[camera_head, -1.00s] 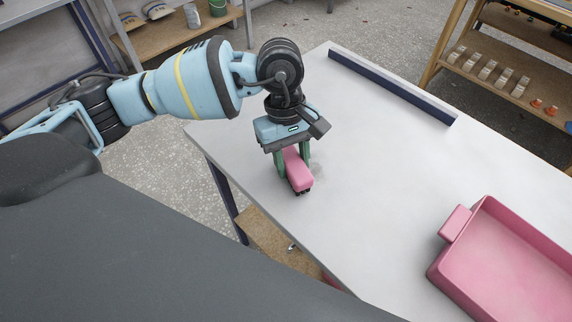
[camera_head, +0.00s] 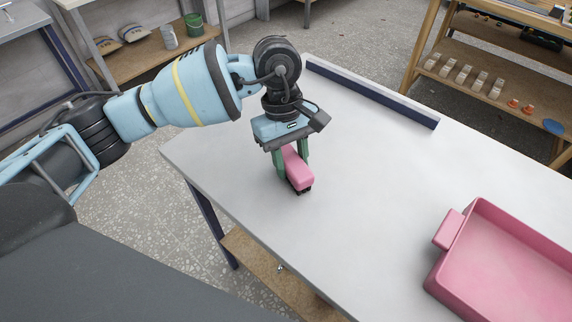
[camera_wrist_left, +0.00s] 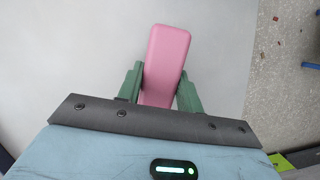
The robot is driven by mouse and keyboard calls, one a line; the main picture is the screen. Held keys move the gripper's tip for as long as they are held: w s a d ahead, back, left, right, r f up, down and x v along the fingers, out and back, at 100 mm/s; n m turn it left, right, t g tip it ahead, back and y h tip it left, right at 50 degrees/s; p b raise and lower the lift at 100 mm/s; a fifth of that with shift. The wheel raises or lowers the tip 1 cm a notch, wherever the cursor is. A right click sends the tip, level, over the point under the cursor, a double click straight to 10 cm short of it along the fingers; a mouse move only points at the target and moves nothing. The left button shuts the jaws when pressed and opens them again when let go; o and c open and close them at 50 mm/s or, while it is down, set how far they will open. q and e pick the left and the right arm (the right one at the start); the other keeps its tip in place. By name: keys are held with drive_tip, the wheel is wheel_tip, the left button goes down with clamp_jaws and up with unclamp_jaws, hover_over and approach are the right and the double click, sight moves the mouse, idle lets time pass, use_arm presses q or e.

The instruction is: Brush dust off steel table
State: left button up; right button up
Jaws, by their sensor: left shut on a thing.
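A brush with a pink block handle (camera_head: 297,173) and dark bristles stands bristles down on the pale steel table (camera_head: 370,190), seemingly touching it. My left gripper (camera_head: 290,160) is shut on the handle, with a green finger on each side. In the left wrist view the pink handle (camera_wrist_left: 165,60) sticks out between the green fingers (camera_wrist_left: 160,92), and its bristles are hidden. I cannot make out clear dust on the tabletop around the brush. My right gripper is not in view.
A pink tray (camera_head: 455,262) with a tab handle sits on the table at the right. A dark blue raised strip (camera_head: 372,96) runs along the far edge. A wooden rack (camera_head: 480,82) stands behind. The table's middle is clear.

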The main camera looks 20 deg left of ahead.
use_arm(q)
drive_tip(key=shift+w, duration=0.15)
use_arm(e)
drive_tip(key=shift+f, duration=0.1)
use_arm(q)
drive_tip(key=shift+w+d+f+b, duration=0.1)
drive_tip(key=shift+w+d+b, duration=0.2)
drive_tip(key=shift+w, duration=0.3)
drive_tip(key=shift+w+d+r+b, duration=0.15)
drive_tip(key=shift+w+b, duration=0.2)
drive_tip(key=shift+w, duration=0.25)
drive_tip(key=shift+w+d+f+b, duration=0.15)
drive_tip(key=shift+w+d+b, duration=0.15)
drive_tip(key=shift+w, duration=0.3)
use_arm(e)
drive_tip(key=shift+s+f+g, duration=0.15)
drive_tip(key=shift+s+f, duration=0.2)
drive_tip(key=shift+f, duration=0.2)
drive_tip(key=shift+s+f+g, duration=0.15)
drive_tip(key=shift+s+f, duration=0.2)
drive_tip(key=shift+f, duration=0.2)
use_arm(q)
drive_tip(key=shift+d, duration=0.1)
